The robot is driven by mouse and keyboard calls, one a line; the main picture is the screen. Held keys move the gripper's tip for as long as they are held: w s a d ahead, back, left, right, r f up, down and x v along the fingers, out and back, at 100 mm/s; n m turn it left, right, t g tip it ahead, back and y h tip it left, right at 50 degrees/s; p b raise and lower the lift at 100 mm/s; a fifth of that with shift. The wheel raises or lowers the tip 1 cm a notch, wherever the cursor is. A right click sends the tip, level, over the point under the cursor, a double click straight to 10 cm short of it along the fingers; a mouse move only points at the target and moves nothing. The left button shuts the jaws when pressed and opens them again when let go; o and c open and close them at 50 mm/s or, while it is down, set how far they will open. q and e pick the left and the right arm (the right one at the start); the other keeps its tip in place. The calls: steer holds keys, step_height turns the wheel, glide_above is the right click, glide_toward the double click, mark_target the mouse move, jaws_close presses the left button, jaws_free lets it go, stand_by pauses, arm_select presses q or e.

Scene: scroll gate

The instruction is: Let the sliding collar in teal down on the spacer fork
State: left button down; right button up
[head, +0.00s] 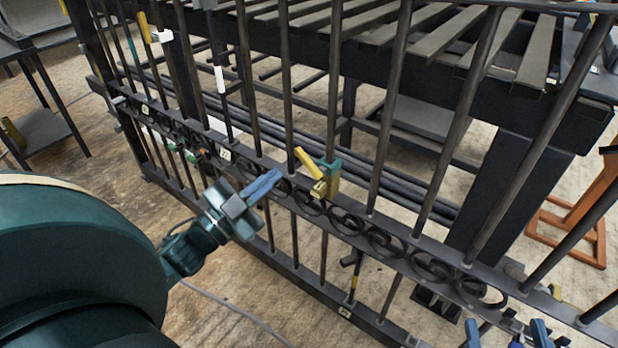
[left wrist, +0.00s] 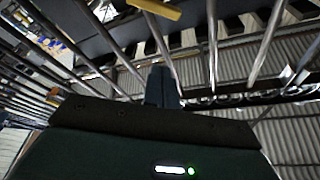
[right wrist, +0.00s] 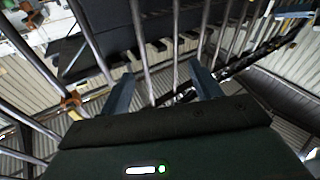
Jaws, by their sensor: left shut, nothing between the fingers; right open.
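The teal collar (head: 331,165) is around an upright bar of the dark gate, just above the scroll band. A yellow block (head: 333,183) shows directly beneath it; I cannot tell whether they touch. A slanted yellow handle (head: 307,162) beside them looks like part of the spacer fork. My left gripper (head: 268,183) is shut and empty, to the left of the collar and apart from it. Its closed fingers show in the left wrist view (left wrist: 164,88), with a yellow bar (left wrist: 157,9) beyond. My right gripper (head: 506,334) is open and empty at the lower right; its spread fingers show in the right wrist view (right wrist: 162,90).
The scroll band (head: 380,243) and upright bars run across the view. Another yellow piece (head: 145,28) and white sleeves (head: 220,80) are on bars at the left. A slatted rack stands behind the gate. An orange stand (head: 568,218) is at the right.

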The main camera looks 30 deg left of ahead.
mark_target(301, 161)
arm_select(q)
steer(key=shift+m+h, duration=0.4)
steer(key=shift+m, duration=0.4)
steer(key=x, duration=0.3)
steer(key=b+x, duration=0.1)
steer(key=x, duration=0.5)
steer(key=shift+w+d+f+b, duration=0.1)
steer(key=shift+d+f+b, duration=0.2)
steer(key=shift+f+b, duration=0.05)
steer(key=a+f+b, duration=0.1)
steer(key=f+b, duration=0.1)
steer(key=shift+w+a+f, duration=0.3)
steer(key=shift+w+a, duration=0.05)
steer(key=shift+a+f, duration=0.15)
steer(key=shift+a, duration=0.15)
arm_select(e)
steer(key=shift+w+a+m+t+y, duration=0.1)
steer(key=shift+a+m+t+y, duration=0.2)
steer(key=shift+a+y, duration=0.2)
